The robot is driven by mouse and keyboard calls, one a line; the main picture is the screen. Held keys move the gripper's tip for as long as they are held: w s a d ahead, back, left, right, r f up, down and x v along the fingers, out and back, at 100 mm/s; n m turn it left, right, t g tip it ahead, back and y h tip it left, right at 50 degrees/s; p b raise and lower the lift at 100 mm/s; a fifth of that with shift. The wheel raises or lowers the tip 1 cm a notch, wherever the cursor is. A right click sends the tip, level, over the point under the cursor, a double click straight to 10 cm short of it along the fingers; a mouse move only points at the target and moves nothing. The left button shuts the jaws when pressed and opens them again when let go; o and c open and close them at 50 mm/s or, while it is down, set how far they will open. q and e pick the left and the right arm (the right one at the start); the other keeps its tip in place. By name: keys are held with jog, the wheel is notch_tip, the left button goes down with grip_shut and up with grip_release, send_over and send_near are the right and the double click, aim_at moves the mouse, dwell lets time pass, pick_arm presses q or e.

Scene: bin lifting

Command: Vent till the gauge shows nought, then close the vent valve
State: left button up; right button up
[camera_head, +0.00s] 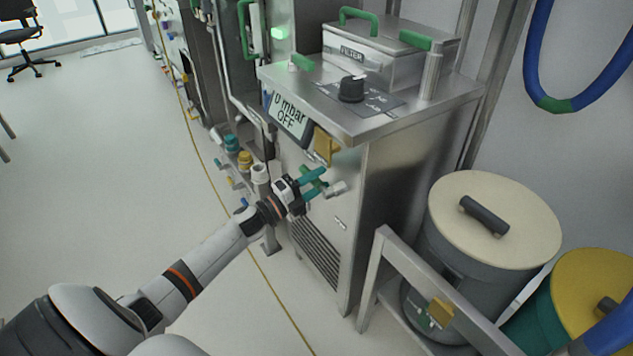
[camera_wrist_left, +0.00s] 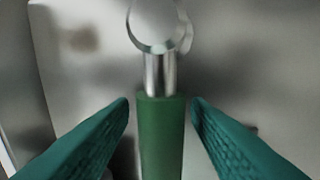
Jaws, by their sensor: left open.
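The display on the steel cabinet (camera_head: 365,215) is the gauge (camera_head: 289,114); it reads "0 mbar" and "OFF". A metal valve (camera_head: 337,188) sticks out of the cabinet front below it. In the left wrist view the valve has a green lever handle (camera_wrist_left: 161,135) on a shiny metal stem (camera_wrist_left: 160,72). My left gripper (camera_head: 315,184) is at the valve, with its teal fingers open. In the wrist view the fingers stand on either side of the green handle, with a gap on both sides. My right gripper is not in view.
A yellow block (camera_head: 325,146) sits just above the valve. A black knob (camera_head: 351,88) and a filter box (camera_head: 375,55) are on the cabinet top. A steel frame (camera_head: 440,300) and lidded drums (camera_head: 494,220) stand at right.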

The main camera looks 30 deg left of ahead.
pick_arm(q)
jog(key=p+v, duration=0.1)
jog(key=v, duration=1.1)
